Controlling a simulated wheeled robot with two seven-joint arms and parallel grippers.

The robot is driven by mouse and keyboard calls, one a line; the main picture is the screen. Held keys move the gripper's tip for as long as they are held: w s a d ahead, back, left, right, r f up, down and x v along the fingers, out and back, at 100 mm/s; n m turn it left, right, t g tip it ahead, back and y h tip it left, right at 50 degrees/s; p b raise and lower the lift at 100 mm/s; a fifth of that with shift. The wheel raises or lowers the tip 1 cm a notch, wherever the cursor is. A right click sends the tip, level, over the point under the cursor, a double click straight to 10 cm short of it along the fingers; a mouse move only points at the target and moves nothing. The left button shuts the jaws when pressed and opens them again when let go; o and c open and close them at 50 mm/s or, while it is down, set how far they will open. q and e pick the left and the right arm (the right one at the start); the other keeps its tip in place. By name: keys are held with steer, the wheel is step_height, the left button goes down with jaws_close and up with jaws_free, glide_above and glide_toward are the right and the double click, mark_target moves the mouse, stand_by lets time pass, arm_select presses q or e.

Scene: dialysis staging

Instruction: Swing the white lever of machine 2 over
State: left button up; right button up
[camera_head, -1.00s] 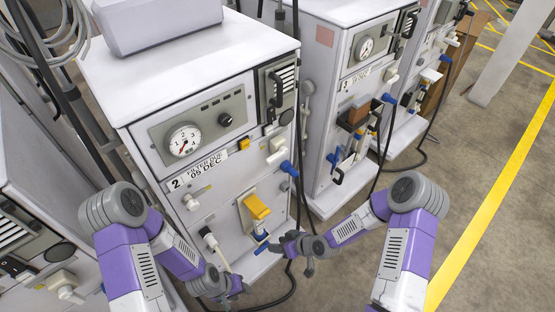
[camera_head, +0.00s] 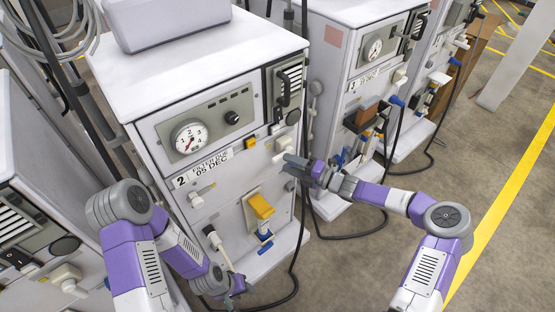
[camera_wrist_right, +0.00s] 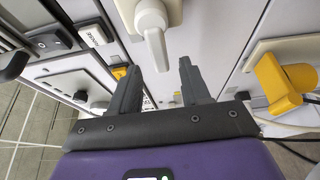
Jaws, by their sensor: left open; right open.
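Machine 2 (camera_head: 230,205) is a white cabinet with a round gauge and a "2" label. Its white lever (camera_head: 283,144) sits on the upper right of the front, below the dark grille. In the right wrist view, the white lever (camera_wrist_right: 152,28) hangs from a pale plate, its end pointing toward my gripper. My right gripper (camera_head: 290,164) is just below the lever. In the right wrist view, its open fingers (camera_wrist_right: 158,84) stand on either side of the lever's line, with the lever end near the gap; contact is not clear. My left gripper (camera_head: 234,288) is low by the machine's lower front.
A yellow handle (camera_head: 261,206) is below the lever on machine 2. A dark hose (camera_head: 300,235) runs down its right edge. Machine 3 (camera_head: 340,100) stands to the right, another machine (camera_head: 35,235) to the left. Open floor (camera_head: 500,175) is at the right.

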mark_target(280, 160)
steer(key=x, duration=0.5)
steer(key=shift+a+b, duration=0.1)
steer(key=shift+b, duration=0.2)
jaws_close()
